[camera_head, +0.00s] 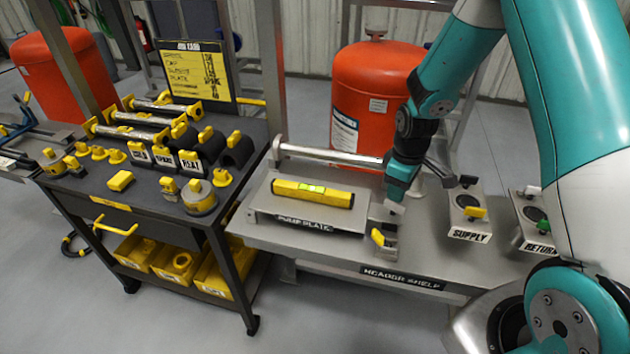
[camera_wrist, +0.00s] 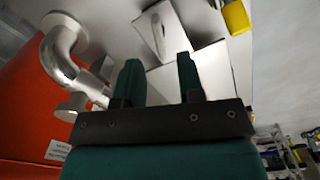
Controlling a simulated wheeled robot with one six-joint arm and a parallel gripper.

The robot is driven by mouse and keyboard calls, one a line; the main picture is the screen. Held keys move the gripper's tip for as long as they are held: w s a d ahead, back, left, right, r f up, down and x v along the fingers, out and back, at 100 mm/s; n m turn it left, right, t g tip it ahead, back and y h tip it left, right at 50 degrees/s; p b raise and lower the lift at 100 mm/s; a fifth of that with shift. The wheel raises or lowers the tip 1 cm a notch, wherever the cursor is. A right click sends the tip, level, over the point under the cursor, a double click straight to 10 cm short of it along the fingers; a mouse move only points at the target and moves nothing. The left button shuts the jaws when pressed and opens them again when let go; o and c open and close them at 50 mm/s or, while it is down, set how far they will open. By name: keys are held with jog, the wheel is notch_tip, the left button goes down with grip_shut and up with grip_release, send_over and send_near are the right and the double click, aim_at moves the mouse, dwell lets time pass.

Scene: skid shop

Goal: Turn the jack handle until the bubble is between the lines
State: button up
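A yellow spirit level (camera_head: 312,193) lies on the grey pump plate (camera_head: 262,205). Its green vial (camera_head: 312,188) faces up, but the bubble and lines are too small to read. A small yellow handle (camera_head: 378,237) sits on a metal jack at the plate's right front corner. My gripper (camera_head: 395,207) points down just behind and right of that handle, apart from it. In the wrist view my gripper (camera_wrist: 157,62) has its two dark green fingers apart with nothing held between them. A yellow piece (camera_wrist: 236,17) shows at the top right there; I cannot tell which one it is.
A metal pipe (camera_head: 325,154) runs behind the plate, and its bend (camera_wrist: 62,48) is close in the wrist view. The supply block (camera_head: 468,213) and return block (camera_head: 535,220) stand to the right. A red tank (camera_head: 372,95) is behind. A dark cart (camera_head: 140,205) with parts stands left.

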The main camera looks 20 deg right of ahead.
jog(key=shift+r, duration=0.25)
jog(key=shift+r+n+p, duration=0.3)
jog(key=shift+n+p, duration=0.05)
jog(key=shift+n, duration=0.45)
jog(key=shift+r+n, duration=0.1)
jog(key=shift+n, duration=1)
